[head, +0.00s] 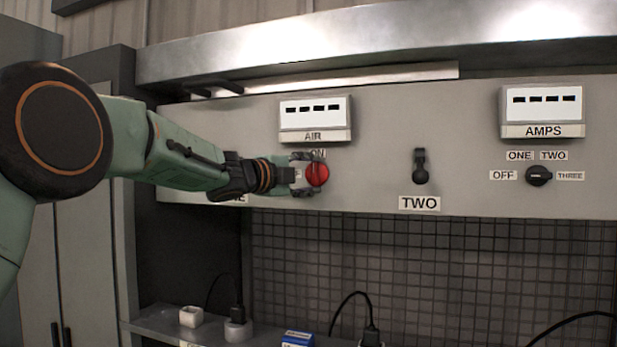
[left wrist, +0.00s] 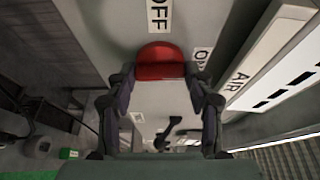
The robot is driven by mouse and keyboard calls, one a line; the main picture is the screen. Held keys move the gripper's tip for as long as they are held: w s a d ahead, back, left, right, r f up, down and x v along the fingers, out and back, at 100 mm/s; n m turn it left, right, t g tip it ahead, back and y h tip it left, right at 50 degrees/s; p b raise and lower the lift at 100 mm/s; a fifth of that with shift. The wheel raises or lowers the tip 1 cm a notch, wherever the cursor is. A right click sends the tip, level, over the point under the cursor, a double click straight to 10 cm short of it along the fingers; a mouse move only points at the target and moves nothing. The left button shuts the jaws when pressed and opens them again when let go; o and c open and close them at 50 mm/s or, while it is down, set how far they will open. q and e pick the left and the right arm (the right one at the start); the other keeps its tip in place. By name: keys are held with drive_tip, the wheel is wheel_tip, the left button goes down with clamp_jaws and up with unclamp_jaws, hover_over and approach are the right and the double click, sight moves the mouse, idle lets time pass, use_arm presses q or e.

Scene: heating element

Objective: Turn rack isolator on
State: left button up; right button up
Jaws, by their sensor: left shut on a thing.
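The red rotary knob (head: 318,174), which I take for the rack isolator, sits on the grey panel below the AIR display, just under an ON label (head: 317,152). My left gripper (head: 306,174) reaches it from the left and is shut on it. In the left wrist view the red knob (left wrist: 160,62) sits between the tips of my left gripper (left wrist: 160,82). An OFF label (left wrist: 158,14) is beyond the knob there, and a partly hidden ON label (left wrist: 202,58) is to its right. The knob's pointer direction is unclear. My right gripper is out of view.
The AIR display (head: 315,118) is above the knob. A black switch (head: 420,168) labelled TWO and a black selector (head: 538,176) under the AMPS display (head: 542,110) are to the right. A shelf (head: 165,325) with small items and cables lies below.

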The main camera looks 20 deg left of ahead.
use_arm(q)
drive_tip(key=shift+d+f, duration=0.2)
drive_tip(key=shift+f, duration=0.2)
drive_tip(key=o, duration=1.2)
drive_tip(key=shift+s+d+r, duration=0.2)
drive_tip(key=shift+s+r, duration=0.2)
drive_tip(key=shift+s, duration=0.05)
drive_tip(key=shift+c, duration=0.2)
drive_tip(key=shift+w+a+f, duration=0.1)
drive_tip(key=shift+w+a, duration=0.15)
drive_tip(key=shift+a, duration=0.05)
drive_tip(key=shift+s+a, duration=0.3)
drive_tip(key=shift+s, duration=0.1)
drive_tip(key=v, duration=1.1)
drive_tip(key=shift+s+d, duration=0.3)
drive_tip(key=shift+w+a, duration=0.1)
drive_tip(key=shift+w, duration=0.15)
